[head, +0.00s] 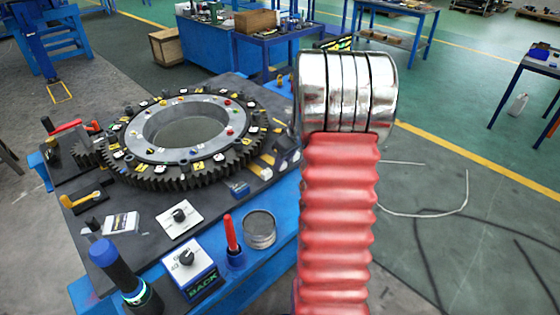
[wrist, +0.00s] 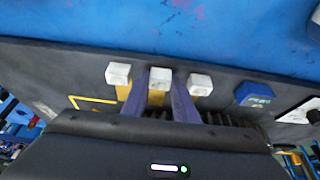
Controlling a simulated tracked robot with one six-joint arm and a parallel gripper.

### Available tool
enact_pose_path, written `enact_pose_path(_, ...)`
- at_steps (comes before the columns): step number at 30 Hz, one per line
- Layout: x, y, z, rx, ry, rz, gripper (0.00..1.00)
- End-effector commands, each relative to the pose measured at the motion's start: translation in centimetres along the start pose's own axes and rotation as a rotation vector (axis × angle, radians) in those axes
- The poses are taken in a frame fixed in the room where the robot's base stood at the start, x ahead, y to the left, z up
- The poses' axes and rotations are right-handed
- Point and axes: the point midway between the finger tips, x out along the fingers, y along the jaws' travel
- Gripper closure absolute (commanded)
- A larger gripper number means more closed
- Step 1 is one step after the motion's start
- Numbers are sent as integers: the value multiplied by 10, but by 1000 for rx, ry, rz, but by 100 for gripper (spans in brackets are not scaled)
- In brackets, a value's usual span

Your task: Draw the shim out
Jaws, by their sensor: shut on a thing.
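In the wrist view, three yellow strips with white block ends stand in a row at the dark table's edge: a left one (wrist: 118,74), a middle one (wrist: 160,78), which I take as the shim, and a right one (wrist: 199,84). My gripper (wrist: 159,100) has its two purple fingers on either side of the middle strip, shut on it just below its white end. The strip's lower part is hidden behind my gripper body. In the head view my red and chrome arm hides most of this spot.
A large dark toothed ring (head: 190,135) lies on the table, left of my arm. A blue block (wrist: 255,94) sits right of the strips in the wrist view. A metal cup (head: 260,230), a red-handled tool (head: 231,235) and switch boxes stand nearer. Floor right of my arm is mostly open.

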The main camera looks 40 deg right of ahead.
Motion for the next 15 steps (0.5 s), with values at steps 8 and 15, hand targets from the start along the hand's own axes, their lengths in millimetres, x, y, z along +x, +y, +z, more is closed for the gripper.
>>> enact_pose_path(8, 0, 0, 3, 0, -5, -2, 59)
enact_pose_path(15, 0, 0, 2, 0, -4, -2, 55)
